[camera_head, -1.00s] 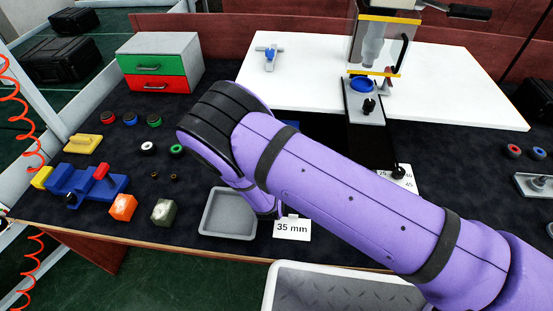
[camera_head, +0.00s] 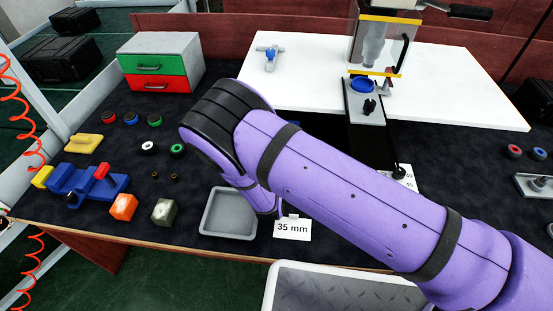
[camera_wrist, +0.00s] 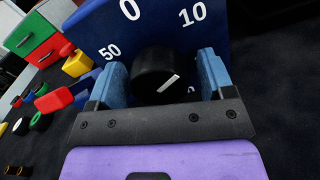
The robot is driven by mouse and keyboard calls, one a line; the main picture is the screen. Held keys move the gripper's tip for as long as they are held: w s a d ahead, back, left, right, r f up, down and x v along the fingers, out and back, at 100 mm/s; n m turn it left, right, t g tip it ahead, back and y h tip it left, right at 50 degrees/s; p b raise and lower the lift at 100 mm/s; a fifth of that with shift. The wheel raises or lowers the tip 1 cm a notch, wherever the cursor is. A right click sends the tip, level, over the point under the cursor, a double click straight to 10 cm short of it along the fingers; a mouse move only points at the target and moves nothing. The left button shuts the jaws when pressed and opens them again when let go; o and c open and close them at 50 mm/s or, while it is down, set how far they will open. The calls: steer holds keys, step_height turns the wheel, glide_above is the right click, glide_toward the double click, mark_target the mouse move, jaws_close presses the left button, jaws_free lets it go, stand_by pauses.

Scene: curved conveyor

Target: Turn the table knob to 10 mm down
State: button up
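In the wrist view a black round knob (camera_wrist: 155,76) with a white pointer line stands in front of a dark blue panel (camera_wrist: 160,28) marked 0, 10 and 50. The white line slants up to the right. The two blue fingers of my gripper (camera_wrist: 160,82) stand on either side of the knob, with a gap visible on the right, so it looks open around the knob. In the head view my purple arm hides the gripper and this panel. Another black knob (camera_head: 399,172) sits on a white numbered plate (camera_head: 408,184), partly behind my arm.
A grey tray (camera_head: 229,213) and a "35 mm" card (camera_head: 292,228) lie near the front edge. Blocks, rings and a blue fixture (camera_head: 88,182) are at left, with a drawer box (camera_head: 160,60) behind. A white board (camera_head: 290,75) and a press (camera_head: 372,50) stand at the back.

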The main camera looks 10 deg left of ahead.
steer(key=s, duration=1)
steer(key=shift+s+d, duration=0.3)
steer(key=shift+s, duration=0.1)
steer(key=w+d+r+m+g+h, duration=0.4)
steer(key=d+r+m+h, duration=0.25)
steer(key=d+r, duration=0.4)
steer(key=w+d+r+m+g+h, duration=0.4)
steer(key=w+d+r+m+h, duration=0.25)
steer(key=r, duration=0.65)
steer(key=s+d+r+m+g+y, duration=0.1)
steer(key=s+d+r+m+g, duration=0.35)
steer(key=d+r, duration=0.3)
steer(key=s+d+r+m+g+y, duration=0.1)
steer(key=s+d+r+m+g, duration=0.2)
steer(key=d+r+m, duration=0.4)
steer(key=s+d+r+m+t+y, duration=0.1)
steer(key=s+d+r+m+y, duration=0.2)
steer(key=s, duration=0.3)
steer(key=s+d+r+m+t+y, duration=0.1)
steer(key=s+d+r+m+y, duration=0.2)
steer(key=s+r, duration=0.2)
steer(key=s+d+r+m+t+y, duration=0.1)
steer(key=s+d+r+m+y, duration=0.2)
steer(key=s, duration=0.6)
steer(key=shift+r+y, duration=0.5)
steer(key=shift+r, duration=0.1)
